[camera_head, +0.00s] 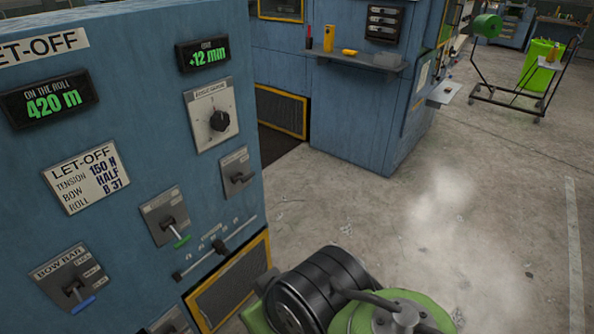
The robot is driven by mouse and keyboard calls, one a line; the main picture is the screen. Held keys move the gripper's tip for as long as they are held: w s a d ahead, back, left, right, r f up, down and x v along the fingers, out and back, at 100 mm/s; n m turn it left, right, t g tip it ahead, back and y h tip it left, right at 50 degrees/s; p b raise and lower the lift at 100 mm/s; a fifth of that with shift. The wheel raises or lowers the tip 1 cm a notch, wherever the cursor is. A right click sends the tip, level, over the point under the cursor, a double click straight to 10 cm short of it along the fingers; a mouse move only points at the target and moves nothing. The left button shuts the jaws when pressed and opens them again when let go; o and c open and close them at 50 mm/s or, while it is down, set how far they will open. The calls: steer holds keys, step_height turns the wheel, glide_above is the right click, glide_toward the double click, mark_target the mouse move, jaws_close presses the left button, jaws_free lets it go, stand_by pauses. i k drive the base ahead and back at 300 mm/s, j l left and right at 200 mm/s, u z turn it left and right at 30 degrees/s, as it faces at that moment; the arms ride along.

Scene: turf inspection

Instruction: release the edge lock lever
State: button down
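The blue let-off cabinet (135,130) fills the left of the view. Its face carries several levers. One lever has a green handle tip (182,241) on a grey plate (163,207). A small dark lever (238,178) sits on another grey plate up and to the right. The bow bar lever has a blue handle (84,304) at lower left. The small labels are too blurred to tell which one is the edge lock lever. Black and green links of my arm show at the bottom centre, apart from the levers in the picture. My gripper is not in view.
A rotary knob (219,121) and a horizontal slider bar (216,247) are also on the cabinet face. Displays (48,99) read 420 m and +12 min. A shelf (354,59) with small items projects from a farther blue machine. Pale dust (445,200) hangs over open concrete floor at right.

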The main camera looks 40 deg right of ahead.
mark_target(243, 179)
steer(key=z, duration=0.7)
steer(key=i+u, duration=0.55)
steer(key=u, duration=0.15)
steer(key=i+l+u, duration=0.2)
steer(key=u, duration=0.15)
steer(key=i, duration=0.05)
